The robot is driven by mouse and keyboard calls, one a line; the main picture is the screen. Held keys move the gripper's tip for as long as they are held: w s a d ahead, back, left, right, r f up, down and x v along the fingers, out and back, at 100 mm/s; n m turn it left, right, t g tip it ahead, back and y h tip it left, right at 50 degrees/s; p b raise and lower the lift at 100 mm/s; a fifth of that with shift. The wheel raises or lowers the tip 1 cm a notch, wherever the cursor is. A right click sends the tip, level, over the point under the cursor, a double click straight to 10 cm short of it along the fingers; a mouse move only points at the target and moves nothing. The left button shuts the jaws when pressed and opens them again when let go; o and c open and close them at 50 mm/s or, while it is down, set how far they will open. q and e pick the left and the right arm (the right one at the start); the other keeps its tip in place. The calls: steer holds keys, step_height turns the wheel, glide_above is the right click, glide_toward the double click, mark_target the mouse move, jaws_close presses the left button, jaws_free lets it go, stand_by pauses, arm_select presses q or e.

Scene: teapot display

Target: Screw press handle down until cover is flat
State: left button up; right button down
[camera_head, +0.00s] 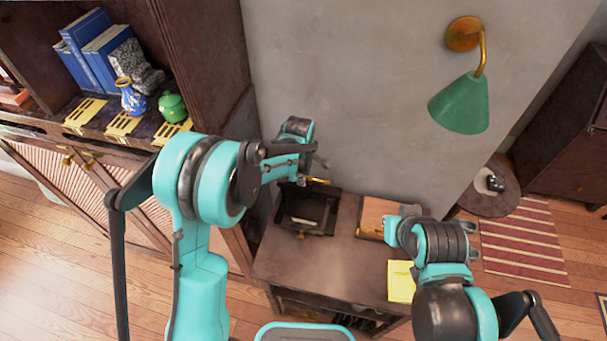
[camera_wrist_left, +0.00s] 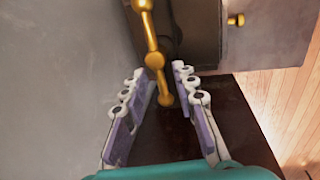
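A dark book press (camera_head: 308,212) stands on the desk against the wall. Its brass handle (camera_head: 318,181) shows at its top, partly behind my left arm. In the left wrist view the brass handle (camera_wrist_left: 156,62) is a bar with round knobs, and its near end lies between my left fingers. My left gripper (camera_wrist_left: 158,75) is open, with one finger on each side of the handle and a gap visible. It also shows small in the head view (camera_head: 318,164). The cover's tilt cannot be made out. My right arm is over the desk's right side, its fingers not clear.
The desk (camera_head: 320,260) carries a wooden board (camera_head: 376,214) and a yellow paper (camera_head: 401,282). A green wall lamp (camera_head: 462,103) hangs at the upper right. A cabinet at left holds blue books (camera_head: 92,52), a blue vase (camera_head: 132,97) and a green teapot (camera_head: 172,106).

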arm_select(q)
jaws_close()
steer(key=shift+m, duration=0.3)
